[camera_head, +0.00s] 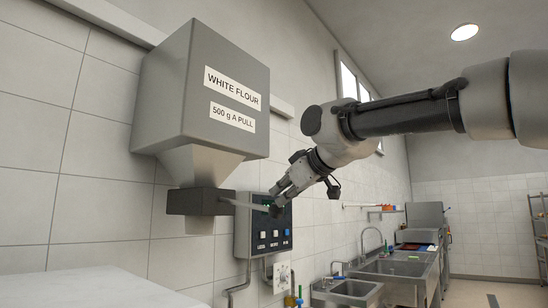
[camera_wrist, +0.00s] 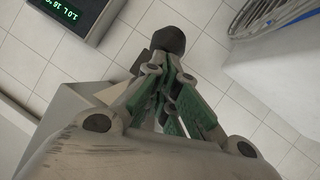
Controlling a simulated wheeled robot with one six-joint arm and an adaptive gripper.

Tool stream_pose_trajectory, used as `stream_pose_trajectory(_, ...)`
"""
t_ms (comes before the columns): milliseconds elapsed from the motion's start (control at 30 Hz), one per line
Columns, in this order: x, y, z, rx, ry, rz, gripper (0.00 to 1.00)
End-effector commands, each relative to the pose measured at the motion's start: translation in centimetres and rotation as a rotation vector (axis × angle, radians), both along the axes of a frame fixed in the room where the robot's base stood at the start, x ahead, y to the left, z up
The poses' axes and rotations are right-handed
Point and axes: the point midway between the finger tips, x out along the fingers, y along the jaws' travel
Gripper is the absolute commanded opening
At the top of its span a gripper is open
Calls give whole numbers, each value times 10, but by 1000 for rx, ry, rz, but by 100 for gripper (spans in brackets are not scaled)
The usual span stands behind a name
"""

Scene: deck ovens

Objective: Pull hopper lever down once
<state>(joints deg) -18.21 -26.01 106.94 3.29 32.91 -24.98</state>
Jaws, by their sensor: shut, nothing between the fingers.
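The grey flour hopper (camera_head: 205,90) hangs on the tiled wall at the left of the head view, labelled "WHITE FLOUR" and "500 g A PULL". A dark box (camera_head: 196,202) sits under its funnel. The thin pale hopper lever (camera_head: 242,204) sticks out from this box to the right, nearly level. Its dark knob (camera_wrist: 168,38) shows in the wrist view, just beyond my fingertips. My gripper (camera_head: 277,205) is shut and empty at the lever's outer end. It also shows in the wrist view (camera_wrist: 170,72). I cannot tell whether the fingers touch the knob.
A control panel (camera_head: 264,241) with a green display and buttons is on the wall close behind my gripper. A pale worktop (camera_head: 95,288) lies below the hopper. Sinks (camera_head: 395,267) stand farther right. The air below the lever looks free.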

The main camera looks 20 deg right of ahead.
Motion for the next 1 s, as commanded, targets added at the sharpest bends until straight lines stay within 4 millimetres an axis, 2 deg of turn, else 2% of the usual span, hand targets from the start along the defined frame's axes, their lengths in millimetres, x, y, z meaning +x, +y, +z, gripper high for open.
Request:
stream_pose_trajectory(33,0,0,-12,-2,4,0,0)
stream_pose_trajectory(200,2,1,-44,-3,6,1,0)
stream_pose_trajectory(433,7,5,-74,-3,6,1,0)
stream_pose_trajectory(633,10,7,-87,-3,5,0,0)
stream_pose_trajectory(1000,12,8,-91,-2,3,0,0)
